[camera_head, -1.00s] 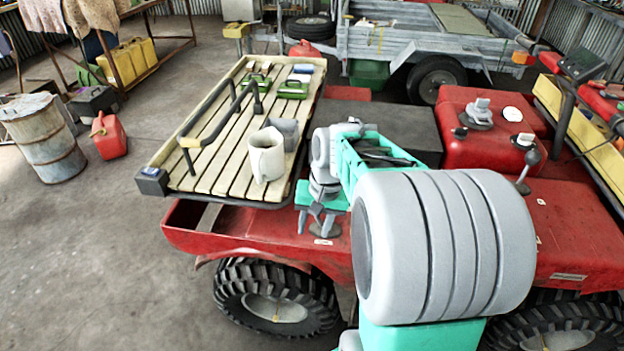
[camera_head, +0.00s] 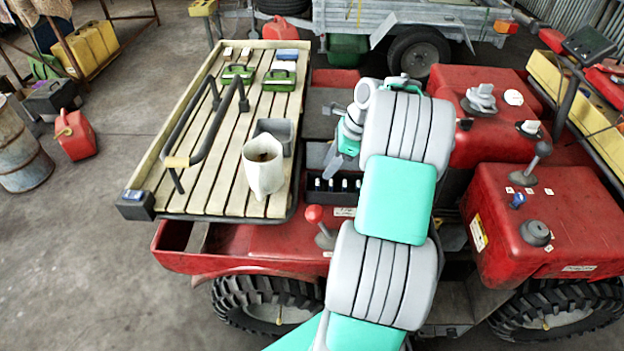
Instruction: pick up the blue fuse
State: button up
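No object is clearly identifiable as the blue fuse. A small blue piece (camera_head: 518,200) stands on top of the red box at the right. Another small blue patch (camera_head: 132,195) lies on the black block at the rack's near left corner. A black holder (camera_head: 333,190) with several pale grey pieces sits right of the slatted rack. My gripper (camera_head: 341,160) is above and just behind this holder, pointing down. It is partly hidden by my arm, and its fingers are too small to judge. Nothing is visibly held.
The slatted rack (camera_head: 205,190) carries a bent black rail (camera_head: 207,135), a cream jug (camera_head: 263,172), a grey container (camera_head: 275,130) and green boxes (camera_head: 280,80). A red-knobbed lever (camera_head: 314,214) stands close to the holder. Another lever (camera_head: 540,152) rises at the right.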

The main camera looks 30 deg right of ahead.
aim_at(318, 182)
jog(key=x, duration=0.6)
jog(key=shift+w+a+f, duration=0.15)
jog(key=shift+a+f, duration=0.1)
jog(key=shift+f, duration=0.05)
grip_shut()
